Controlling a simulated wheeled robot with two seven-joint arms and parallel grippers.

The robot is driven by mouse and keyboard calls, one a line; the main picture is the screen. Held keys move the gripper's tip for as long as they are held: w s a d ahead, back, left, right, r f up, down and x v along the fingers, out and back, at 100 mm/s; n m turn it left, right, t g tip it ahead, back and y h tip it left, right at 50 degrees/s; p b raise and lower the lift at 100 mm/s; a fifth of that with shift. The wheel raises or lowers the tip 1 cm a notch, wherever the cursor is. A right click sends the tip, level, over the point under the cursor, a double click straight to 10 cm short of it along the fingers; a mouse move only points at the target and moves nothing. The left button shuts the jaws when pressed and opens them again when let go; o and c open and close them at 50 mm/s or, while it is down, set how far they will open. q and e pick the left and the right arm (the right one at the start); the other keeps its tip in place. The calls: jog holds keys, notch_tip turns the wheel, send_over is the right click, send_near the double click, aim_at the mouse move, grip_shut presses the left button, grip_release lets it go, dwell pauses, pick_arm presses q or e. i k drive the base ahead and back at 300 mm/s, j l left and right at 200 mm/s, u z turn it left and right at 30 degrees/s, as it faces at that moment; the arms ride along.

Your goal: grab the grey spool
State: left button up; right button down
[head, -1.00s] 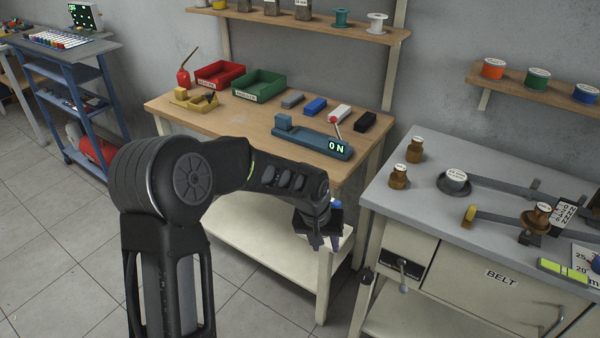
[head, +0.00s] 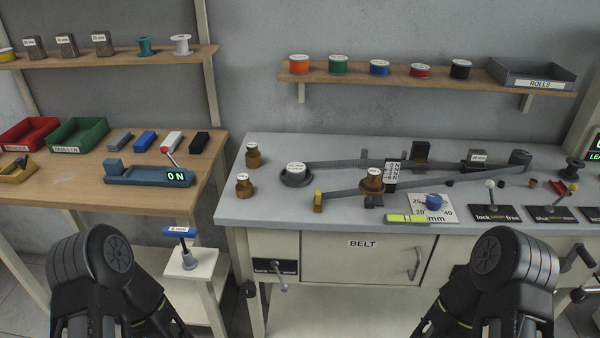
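A pale grey-white spool (head: 182,45) stands upright at the right end of the left wall shelf, beside a teal spool (head: 146,47). A dark grey spool (head: 573,169) stands at the right end of the grey bench. I cannot tell which of the two is the grey spool meant. My left and right arms show only as dark links at the bottom corners. Both grippers are out of view, so whether they hold anything is hidden.
The grey bench (head: 270,207) carries brass weights, a belt mechanism and levers. Coloured rolls and a tray marked ROLLS (head: 532,75) stand on the right shelf (head: 430,82). A wooden table (head: 80,190) with bins is at left. A blue-topped handle (head: 180,232) stands on a low white stand.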

aim_at(295, 170)
jog(key=z, duration=1.75)
jog(key=k+j+z, duration=0.2)
jog(key=k+j, duration=0.7)
